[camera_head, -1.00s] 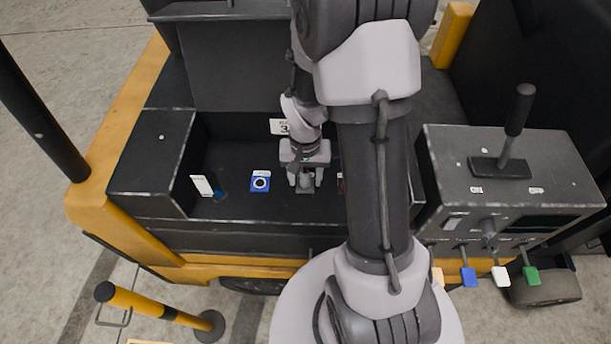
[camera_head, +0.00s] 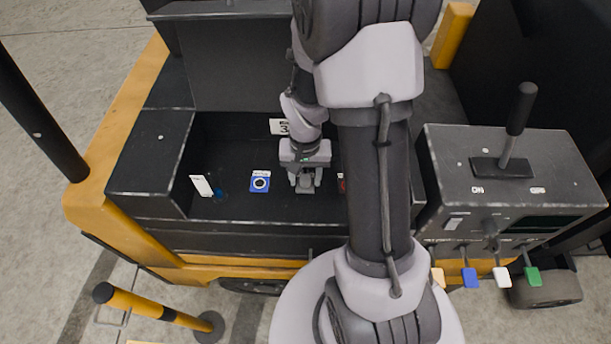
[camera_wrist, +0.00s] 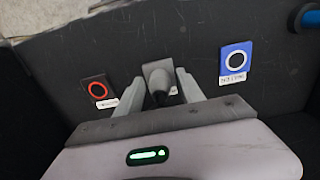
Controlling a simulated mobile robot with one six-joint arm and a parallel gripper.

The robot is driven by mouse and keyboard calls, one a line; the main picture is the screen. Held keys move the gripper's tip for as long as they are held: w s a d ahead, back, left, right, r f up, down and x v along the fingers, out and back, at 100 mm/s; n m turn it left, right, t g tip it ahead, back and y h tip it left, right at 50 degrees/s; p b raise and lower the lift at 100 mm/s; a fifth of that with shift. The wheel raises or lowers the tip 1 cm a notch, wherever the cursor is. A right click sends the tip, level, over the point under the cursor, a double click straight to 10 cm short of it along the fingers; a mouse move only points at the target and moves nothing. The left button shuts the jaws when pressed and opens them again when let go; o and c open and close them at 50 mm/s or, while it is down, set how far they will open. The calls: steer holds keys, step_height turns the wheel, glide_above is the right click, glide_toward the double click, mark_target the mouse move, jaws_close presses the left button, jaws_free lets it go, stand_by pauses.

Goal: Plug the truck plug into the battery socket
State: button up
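A grey plug (camera_wrist: 158,74) with a dark lead stands in the black recess of the truck, between two ringed panels. It also shows in the head view (camera_head: 305,184). My gripper (camera_head: 306,178) is over it, with its fingers apart on either side of the plug. In the wrist view the fingertips (camera_wrist: 160,84) straddle the plug, with no clear grip on it. A blue ringed panel (camera_head: 260,182) lies left of the gripper in the head view. A red ringed panel (camera_wrist: 98,90) lies on the other side, mostly hidden by my arm in the head view. Their labels are too small to read.
A white tag (camera_head: 201,185) and a small blue item (camera_head: 219,195) lie at the recess's left end. A control box (camera_head: 510,180) with a lever (camera_head: 518,115) and several coloured tabs stands at right.

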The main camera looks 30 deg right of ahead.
jaws_close()
stand_by(1.1)
steer(key=shift+r, duration=0.15)
steer(key=shift+r+p, duration=2.15)
steer(key=shift+r, duration=0.75)
step_height(320, 180, up, 6)
steer(key=p, duration=0.4)
